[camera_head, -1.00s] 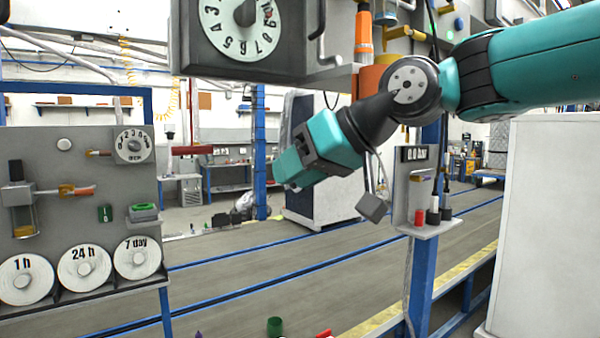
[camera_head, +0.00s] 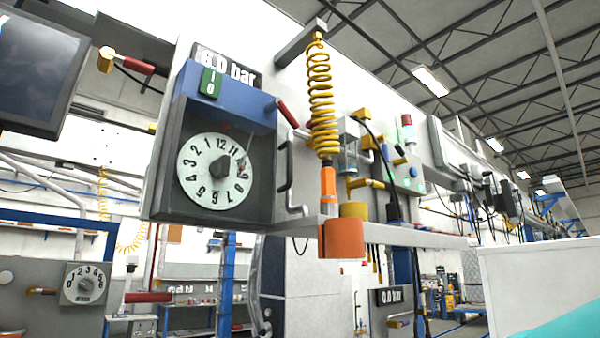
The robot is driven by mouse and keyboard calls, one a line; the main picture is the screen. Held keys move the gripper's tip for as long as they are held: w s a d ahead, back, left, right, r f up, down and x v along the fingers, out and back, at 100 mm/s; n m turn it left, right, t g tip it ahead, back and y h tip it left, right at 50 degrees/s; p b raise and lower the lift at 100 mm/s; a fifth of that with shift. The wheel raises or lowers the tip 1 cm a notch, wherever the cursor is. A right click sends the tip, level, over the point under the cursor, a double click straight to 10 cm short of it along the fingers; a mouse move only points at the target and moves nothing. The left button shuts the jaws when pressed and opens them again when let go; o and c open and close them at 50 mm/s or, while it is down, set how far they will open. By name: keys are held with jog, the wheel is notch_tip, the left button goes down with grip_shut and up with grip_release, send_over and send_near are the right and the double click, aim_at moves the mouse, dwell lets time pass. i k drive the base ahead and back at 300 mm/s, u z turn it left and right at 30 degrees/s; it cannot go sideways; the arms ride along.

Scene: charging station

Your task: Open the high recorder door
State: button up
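The high recorder (camera_head: 240,102) is a box with a blue upper front and a dark lower front, left of centre. A white round dial (camera_head: 214,171) with numbers shows in its lower front. The recorder door (camera_head: 186,210) seems shut over the dial, though its clear pane is hard to make out. A dark bar handle (camera_head: 285,172) stands upright at the right edge of the box. My gripper is not in view. Only a teal piece of my arm shows at the bottom right corner, well apart from the recorder.
Right of the recorder, a shelf (camera_head: 420,238) carries an orange block (camera_head: 341,239) and an orange-tipped tool on a yellow coiled hose (camera_head: 320,95). A white cabinet (camera_head: 535,285) stands at the lower right. A dark screen (camera_head: 40,70) hangs at the upper left.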

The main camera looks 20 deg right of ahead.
aim_at(171, 162)
jog(key=z, duration=3.75)
jog(key=k, duration=1.35)
jog(key=u, duration=1.5)
